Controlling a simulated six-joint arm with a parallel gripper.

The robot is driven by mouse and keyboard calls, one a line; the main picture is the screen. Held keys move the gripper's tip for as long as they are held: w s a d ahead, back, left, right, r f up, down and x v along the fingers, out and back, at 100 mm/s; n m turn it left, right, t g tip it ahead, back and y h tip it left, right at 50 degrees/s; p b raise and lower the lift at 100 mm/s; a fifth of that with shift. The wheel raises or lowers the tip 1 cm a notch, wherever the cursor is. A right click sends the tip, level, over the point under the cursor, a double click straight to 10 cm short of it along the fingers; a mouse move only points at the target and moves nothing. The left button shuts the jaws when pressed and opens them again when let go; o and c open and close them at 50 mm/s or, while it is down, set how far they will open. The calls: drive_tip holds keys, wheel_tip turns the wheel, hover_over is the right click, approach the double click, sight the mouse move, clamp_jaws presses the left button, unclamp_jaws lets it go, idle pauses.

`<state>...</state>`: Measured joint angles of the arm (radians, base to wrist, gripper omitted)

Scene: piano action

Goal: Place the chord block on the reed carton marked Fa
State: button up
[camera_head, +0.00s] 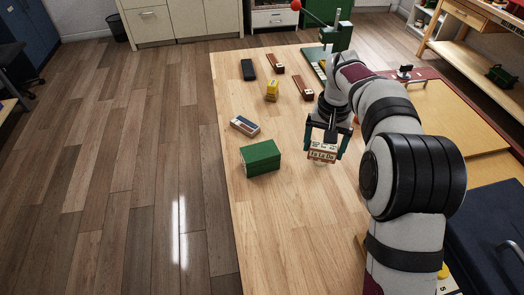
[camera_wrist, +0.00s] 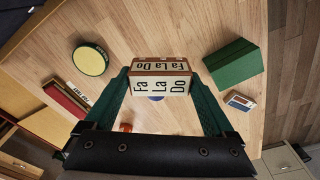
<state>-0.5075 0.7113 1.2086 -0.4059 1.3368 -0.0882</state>
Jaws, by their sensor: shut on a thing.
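The chord block (camera_wrist: 160,84) is a cream block with wooden edges, lettered "Fa La Do". My gripper (camera_wrist: 160,88) is shut on it, with one green finger on each side. In the head view the block (camera_head: 321,156) is held over the table, right of the green box; its exact height is hard to tell. A small blue, white and red carton (camera_head: 245,126) lies on the table left of my gripper. It also shows at the right in the wrist view (camera_wrist: 240,101). I cannot read a "Fa" mark on any carton.
A green box (camera_head: 260,157) sits near the table's left edge. Behind are a yellow block (camera_head: 272,90), a black block (camera_head: 248,70) and brown wooden pieces (camera_head: 303,88). A round yellow disc (camera_wrist: 90,60) shows in the wrist view. The table's front middle is clear.

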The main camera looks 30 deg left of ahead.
sight(262, 157)
drive_tip(key=a+n, duration=0.1)
drive_tip(key=a+r+n, duration=0.1)
drive_tip(key=a+n, duration=0.1)
drive_tip(key=a+r+n, duration=0.1)
drive_tip(key=a+n, duration=0.1)
drive_tip(key=shift+w+a+y, duration=0.1)
drive_tip(key=shift+y, duration=0.3)
drive_tip(key=s+a+f, duration=0.2)
drive_tip(key=a+f, duration=0.4)
drive_tip(key=a, duration=0.4)
drive_tip(key=shift+s+a+f, duration=0.15)
drive_tip(key=shift+f, duration=0.1)
drive_tip(key=f, duration=0.3)
drive_tip(key=shift+s+a+f, duration=0.1)
drive_tip(key=shift+a+f, duration=0.25)
drive_tip(key=shift+f, duration=0.35)
